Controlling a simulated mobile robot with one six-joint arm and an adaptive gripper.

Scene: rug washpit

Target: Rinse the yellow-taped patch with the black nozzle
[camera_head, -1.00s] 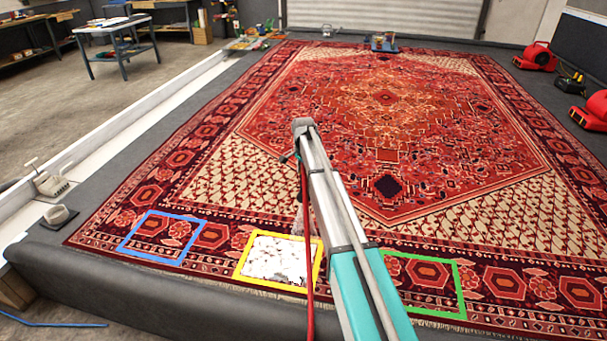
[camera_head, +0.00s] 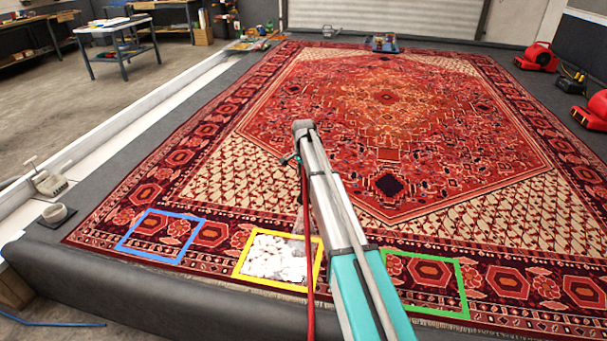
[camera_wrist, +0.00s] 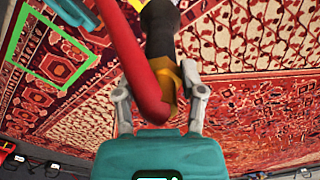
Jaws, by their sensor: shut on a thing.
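The yellow-taped patch (camera_head: 238,268) lies on the rug's near border in the head view. White foam (camera_head: 272,258) covers much of it in clumps, with darker rug showing at the upper right and along the lower edge. In the wrist view, my gripper (camera_wrist: 160,88) is shut on the black nozzle (camera_wrist: 160,28), which has a yellow collar and a red hose (camera_wrist: 143,65). The nozzle's tip is out of the wrist view. In the head view my arm hides the gripper, and a faint pale blur shows beside it above the patch's right side.
A blue-taped patch (camera_head: 128,244) lies left of the yellow one, a green-taped patch (camera_head: 465,290) right of it. The green tape also shows in the wrist view (camera_wrist: 22,45). Red blowers (camera_head: 537,57) stand at the right.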

